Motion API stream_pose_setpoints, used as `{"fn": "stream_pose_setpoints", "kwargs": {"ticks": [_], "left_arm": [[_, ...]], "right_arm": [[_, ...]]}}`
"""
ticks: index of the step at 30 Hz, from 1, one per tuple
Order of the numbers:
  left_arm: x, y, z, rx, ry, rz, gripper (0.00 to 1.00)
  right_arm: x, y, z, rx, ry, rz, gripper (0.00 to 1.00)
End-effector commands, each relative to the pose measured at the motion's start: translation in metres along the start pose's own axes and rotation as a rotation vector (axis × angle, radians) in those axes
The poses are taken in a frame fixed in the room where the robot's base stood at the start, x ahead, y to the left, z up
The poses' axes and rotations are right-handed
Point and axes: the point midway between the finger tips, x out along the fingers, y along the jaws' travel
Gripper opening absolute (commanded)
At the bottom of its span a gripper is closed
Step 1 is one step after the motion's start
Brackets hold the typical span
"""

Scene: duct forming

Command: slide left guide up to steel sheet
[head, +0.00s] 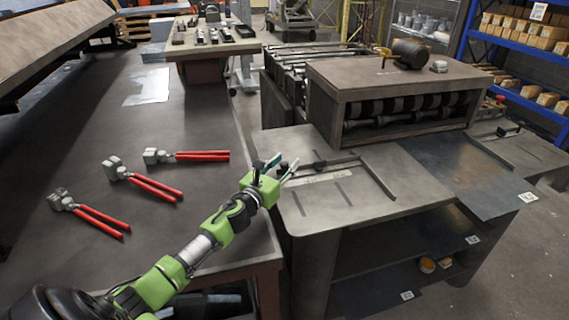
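The left guide (322,166), a dark bar with a black knob, lies on the left part of the forming machine's grey feed table (420,192). A dark flat sheet (470,172), which looks like the steel sheet, lies on the right part of that table. A lighter strip of table separates it from the left guide. My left gripper (282,166) is at the table's left edge, just left of the guide's knob. Its fingers are apart and I see nothing held between them. It appears not to touch the guide. My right gripper is not in view.
A roller machine (400,92) stands behind the feed table. Another black-knobbed guide (508,130) is at the far right. Several red-handled tools (190,155) lie on the left workbench (90,150). Labelled sheets lie on the shelves below. Blue shelving (535,50) stands at the back right.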

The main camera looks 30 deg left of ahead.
Motion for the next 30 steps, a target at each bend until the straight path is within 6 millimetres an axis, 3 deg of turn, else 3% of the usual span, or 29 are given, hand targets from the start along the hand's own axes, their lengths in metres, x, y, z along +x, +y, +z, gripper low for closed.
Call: {"fn": "stream_pose_setpoints", "kwargs": {"ticks": [6,10,20,30], "left_arm": [[0.0,0.0,0.0,0.0,0.0,0.0,0.33],[0.0,0.0,0.0,0.0,-0.001,0.0,0.0],[0.008,-0.008,0.001,-0.001,-0.004,-0.002,0.0],[0.065,-0.066,0.002,-0.003,-0.009,-0.006,0.0]], "right_arm": [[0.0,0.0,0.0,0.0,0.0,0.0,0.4],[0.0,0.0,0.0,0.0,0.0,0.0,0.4],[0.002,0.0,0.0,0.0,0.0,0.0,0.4],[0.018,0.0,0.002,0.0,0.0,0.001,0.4]]}}
